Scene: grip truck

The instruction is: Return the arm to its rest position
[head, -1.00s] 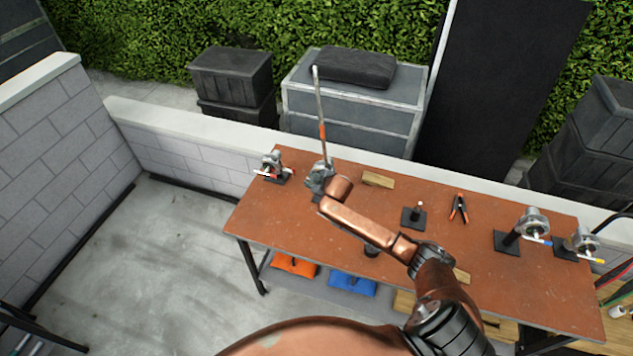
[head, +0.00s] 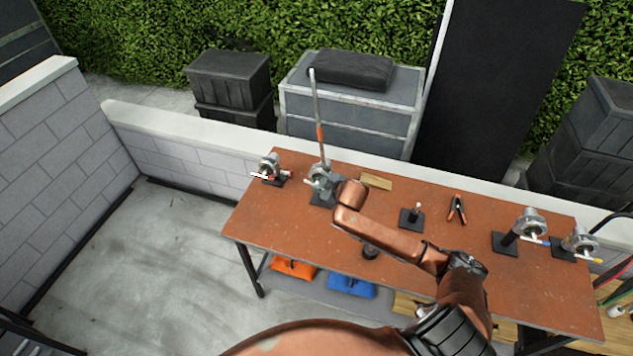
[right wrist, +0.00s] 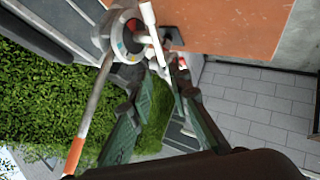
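My right arm (head: 385,232) reaches from the lower right over the brown table (head: 290,215). Its wrist is just right of a grey grip head (head: 321,178) that stands on a dark base plate and holds a tall upright rod (head: 318,115) with an orange band. My right gripper (right wrist: 163,85) shows in the right wrist view with its green-padded fingers apart and nothing between them. There the grip head (right wrist: 122,38) and its white handle lie just beyond the fingertips. In the head view the wrist mostly hides the fingers. My left gripper is out of view.
Another clamp (head: 269,168) stands at the table's left end, two more (head: 528,225) at the right. A small post on a plate (head: 411,215), orange-handled pliers (head: 457,209) and a wood block (head: 376,182) lie between. A low wall (head: 200,130) runs behind. Floor to the left is clear.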

